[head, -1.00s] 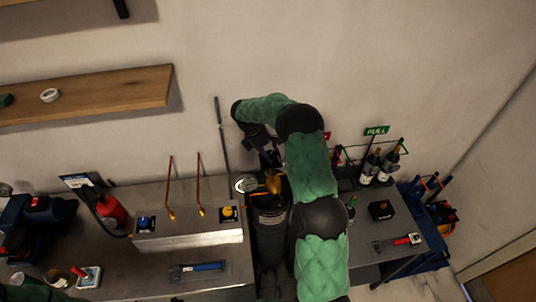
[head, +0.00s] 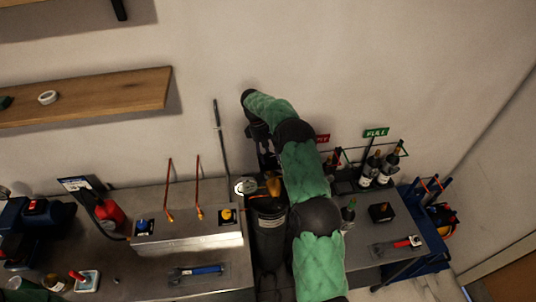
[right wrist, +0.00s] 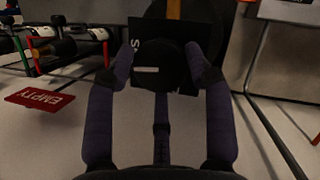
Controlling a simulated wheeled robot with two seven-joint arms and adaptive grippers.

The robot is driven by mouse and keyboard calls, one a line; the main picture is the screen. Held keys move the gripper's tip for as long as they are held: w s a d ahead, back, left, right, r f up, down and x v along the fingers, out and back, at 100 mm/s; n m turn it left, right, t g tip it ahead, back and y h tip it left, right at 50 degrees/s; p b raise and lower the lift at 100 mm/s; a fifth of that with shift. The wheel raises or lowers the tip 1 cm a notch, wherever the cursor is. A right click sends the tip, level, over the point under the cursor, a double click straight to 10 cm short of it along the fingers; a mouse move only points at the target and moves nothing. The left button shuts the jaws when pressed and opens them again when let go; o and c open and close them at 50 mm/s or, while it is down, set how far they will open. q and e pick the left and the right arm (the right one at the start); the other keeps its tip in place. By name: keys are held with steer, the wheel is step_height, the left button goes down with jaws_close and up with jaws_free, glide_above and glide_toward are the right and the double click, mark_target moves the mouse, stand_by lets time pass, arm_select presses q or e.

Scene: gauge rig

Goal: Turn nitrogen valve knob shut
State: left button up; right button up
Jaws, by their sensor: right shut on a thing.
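My right gripper (head: 266,160) is at the top of the dark cylinder (head: 268,238), close to the brass fitting (head: 273,186) and the round white-faced gauge (head: 246,186). In the right wrist view my right gripper (right wrist: 161,62) is shut on a round black knob (right wrist: 160,72), one finger on each side. The knob has a short white mark, lying nearly level in that view. In the head view the knob is hidden by my gripper and arm. My left gripper is not in view.
A metal box (head: 190,240) with a blue knob (head: 144,227) and a yellow knob (head: 227,215) stands left of the cylinder. Bottles (head: 380,170) stand in a rack to the right, by a green FULL sign (head: 376,132). A red EMPTY sign (right wrist: 39,98) shows in the wrist view.

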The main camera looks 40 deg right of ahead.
steer(key=shift+s+m, duration=0.15)
steer(key=shift+m, duration=0.45)
steer(key=shift+y, duration=0.3)
steer(key=o, duration=1.1)
steer(key=shift+c, duration=0.2)
steer(key=shift+o, duration=0.2)
steer(key=shift+s, duration=0.1)
steer(key=shift+w+r, duration=0.2)
steer(key=v, duration=0.7)
steer(key=shift+s+r, duration=0.1)
